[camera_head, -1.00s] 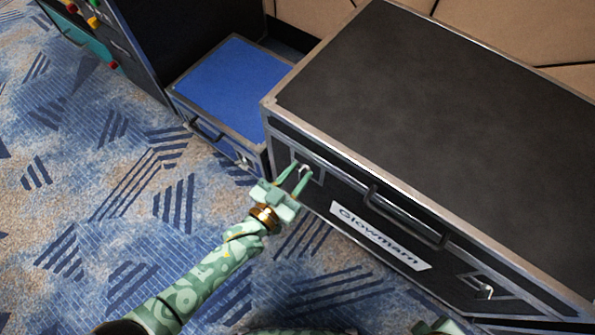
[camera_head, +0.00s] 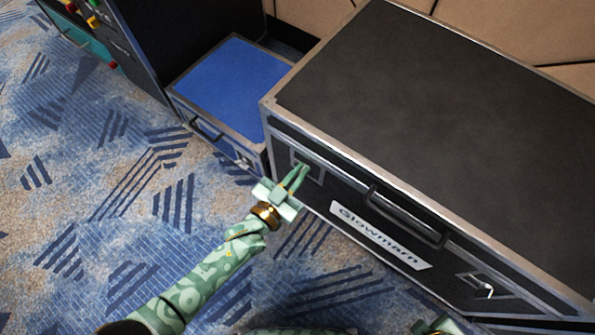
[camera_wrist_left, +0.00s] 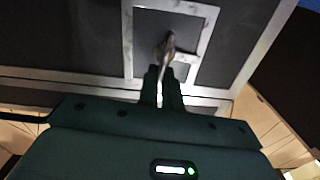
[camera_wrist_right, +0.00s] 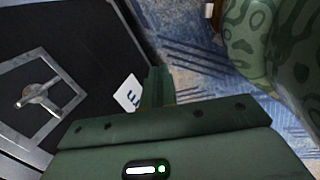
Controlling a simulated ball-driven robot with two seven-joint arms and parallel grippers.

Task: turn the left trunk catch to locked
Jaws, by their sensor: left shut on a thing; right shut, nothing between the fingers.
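The black trunk (camera_head: 440,110) with metal edges stands at the right in the head view. Its left catch sits in a square metal frame on the front face, and its metal lever (camera_wrist_left: 169,44) shows in the left wrist view. My left gripper (camera_head: 302,170) is shut on the left catch, its fingers hiding part of it in the head view. The right catch (camera_head: 487,291) is near the trunk's right end and shows in the right wrist view (camera_wrist_right: 38,97). My right gripper (camera_wrist_right: 157,88) is shut and empty beside the trunk's front.
A handle (camera_head: 405,215) and a white name label (camera_head: 380,237) are on the trunk's front between the catches. A smaller blue-topped case (camera_head: 232,85) stands left of the trunk. Patterned carpet (camera_head: 120,200) in front is clear.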

